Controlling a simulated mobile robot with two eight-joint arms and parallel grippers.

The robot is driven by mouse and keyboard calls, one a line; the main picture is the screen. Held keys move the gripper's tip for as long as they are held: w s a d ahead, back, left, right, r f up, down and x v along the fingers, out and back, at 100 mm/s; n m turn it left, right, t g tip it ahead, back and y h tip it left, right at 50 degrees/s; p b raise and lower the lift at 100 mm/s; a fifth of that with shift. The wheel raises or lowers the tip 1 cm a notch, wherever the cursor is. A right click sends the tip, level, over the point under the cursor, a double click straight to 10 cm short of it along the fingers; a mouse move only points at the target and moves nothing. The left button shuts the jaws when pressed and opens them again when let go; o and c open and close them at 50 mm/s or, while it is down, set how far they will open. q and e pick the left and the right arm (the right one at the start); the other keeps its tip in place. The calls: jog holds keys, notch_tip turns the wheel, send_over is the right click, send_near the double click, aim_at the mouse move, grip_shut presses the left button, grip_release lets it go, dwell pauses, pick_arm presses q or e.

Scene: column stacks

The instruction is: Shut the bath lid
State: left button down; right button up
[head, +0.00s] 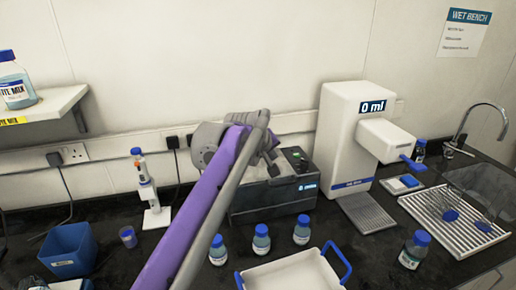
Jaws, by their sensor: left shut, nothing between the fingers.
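The bath (270,196) is a dark grey box on the black bench, with a small lit display on its front and a black control panel with a green mark on its right top. My left arm, purple and grey, crosses in front of it and hides its left part and much of its top. The lid is not clearly visible, so I cannot tell its angle. My left gripper (272,164) is shut and empty, at the top of the bath; whether it touches the lid is unclear. My right gripper is out of view.
A white dispenser (345,135) reading 0 ml stands right of the bath. Several blue-capped bottles (301,230) and a white tray (290,274) with blue handles stand in front. A pipette stand (155,215) and blue bin (70,250) are left; a drying rack (450,235) is right.

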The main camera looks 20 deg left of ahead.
pick_arm(q)
jog(key=w+d+f+g+y, duration=0.1)
jog(key=d+f, duration=0.3)
jog(key=f, duration=0.5)
jog(key=shift+w+f+m+y, duration=0.3)
jog(key=shift+w+m, duration=0.1)
jog(key=shift+w, duration=0.35)
jog(key=shift+d, duration=0.1)
